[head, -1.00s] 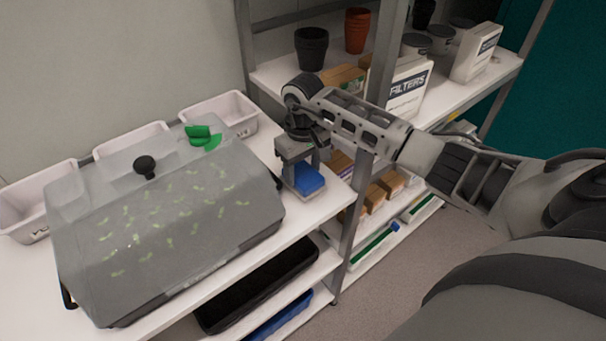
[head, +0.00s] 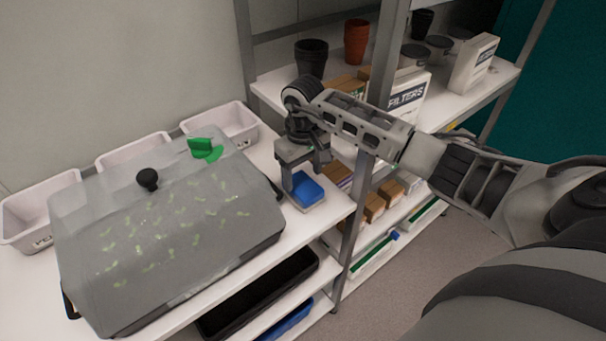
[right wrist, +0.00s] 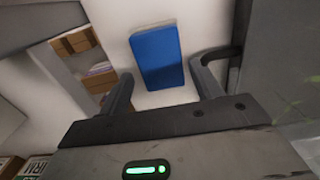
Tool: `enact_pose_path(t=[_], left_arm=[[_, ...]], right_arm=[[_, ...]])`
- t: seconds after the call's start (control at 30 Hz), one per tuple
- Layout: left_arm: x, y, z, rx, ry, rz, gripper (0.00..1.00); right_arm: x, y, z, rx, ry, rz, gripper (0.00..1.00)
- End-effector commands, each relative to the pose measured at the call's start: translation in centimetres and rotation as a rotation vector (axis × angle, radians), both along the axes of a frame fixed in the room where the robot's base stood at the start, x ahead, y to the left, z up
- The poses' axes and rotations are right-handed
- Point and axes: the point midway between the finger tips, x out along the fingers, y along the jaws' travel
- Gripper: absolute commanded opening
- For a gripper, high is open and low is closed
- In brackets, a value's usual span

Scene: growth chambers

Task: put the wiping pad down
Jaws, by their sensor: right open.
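The wiping pad (head: 306,191) is a blue block with a pale underside. It lies flat on the white shelf top (head: 262,160), right of the grey propagator lid. In the right wrist view the blue pad (right wrist: 157,57) lies just beyond and between the spread fingers. My right gripper (head: 304,180) points down at the pad and is open. In the right wrist view its fingers (right wrist: 164,88) stand apart with nothing clamped between them. My left gripper is not in view.
A translucent grey lid (head: 165,225) with a black knob and green vent covers the tray at left. White bins (head: 222,122) stand behind it. A shelf post (head: 357,215) is close right of the pad. Pots and a filters box (head: 407,97) stand on the back shelf.

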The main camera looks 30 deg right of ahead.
Motion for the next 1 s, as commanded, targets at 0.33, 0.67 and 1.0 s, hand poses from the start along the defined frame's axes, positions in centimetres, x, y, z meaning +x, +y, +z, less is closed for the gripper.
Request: enact_pose_path(t=[0.33,0.67,1.0], left_arm=[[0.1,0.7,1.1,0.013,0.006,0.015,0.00],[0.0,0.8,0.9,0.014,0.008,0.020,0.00],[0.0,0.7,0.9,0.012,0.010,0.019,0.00]], right_arm=[[0.0,0.0,5.0,-0.002,0.001,0.001,0.65],[0.0,0.0,5.0,-0.001,0.002,0.000,0.65],[0.0,0.0,5.0,0.000,0.002,0.000,0.65]])
